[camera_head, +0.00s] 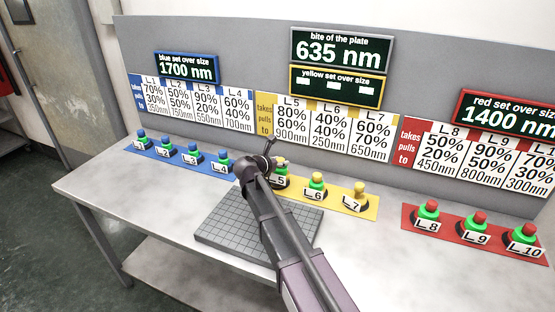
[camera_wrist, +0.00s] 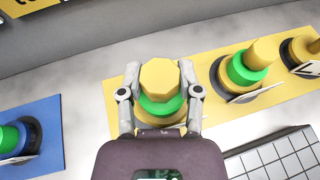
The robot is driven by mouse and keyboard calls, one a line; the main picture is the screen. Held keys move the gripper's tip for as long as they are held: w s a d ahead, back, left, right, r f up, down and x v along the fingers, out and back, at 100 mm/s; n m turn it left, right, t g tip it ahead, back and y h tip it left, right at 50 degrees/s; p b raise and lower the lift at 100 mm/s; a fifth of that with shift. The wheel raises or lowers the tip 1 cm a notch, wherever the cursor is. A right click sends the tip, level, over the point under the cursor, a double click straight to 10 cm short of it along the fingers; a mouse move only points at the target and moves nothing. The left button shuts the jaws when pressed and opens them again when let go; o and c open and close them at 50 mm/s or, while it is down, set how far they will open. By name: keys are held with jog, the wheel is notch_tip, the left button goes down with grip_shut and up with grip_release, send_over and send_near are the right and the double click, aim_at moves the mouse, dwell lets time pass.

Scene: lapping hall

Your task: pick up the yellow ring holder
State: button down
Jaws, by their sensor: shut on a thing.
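My gripper (camera_head: 270,157) is at L.5, the leftmost. In the wrist view, its two fingers (camera_wrist: 160,84) are shut on L.5 from both sides, with the yellow top (camera_wrist: 160,75) and green ring showing between them. My gripper's body hides the near part of L.5. I cannot tell whether its base is clear of the mat. L.6 (camera_wrist: 243,68) stands to its right in the wrist view.
A grey gridded plate (camera_head: 225,232) lies on the table in front of the yellow mat, partly behind my arm. Blue holders stand on a blue mat (camera_head: 178,160) at left, red ones on a red mat (camera_head: 452,242) at right. A sign panel (camera_head: 225,60) rises behind.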

jog(key=s+d, duration=0.2)
jog(key=s, duration=0.2)
jog(key=s+d+r, duration=0.1)
jog(key=s+d, duration=0.1)
jog(key=s, duration=0.2)
jog(key=s+d+p, duration=0.1)
jog(key=s+d, duration=0.1)
jog(key=s, duration=0.2)
jog(key=shift+s+r, duration=0.15)
jog(key=shift+s, duration=0.25)
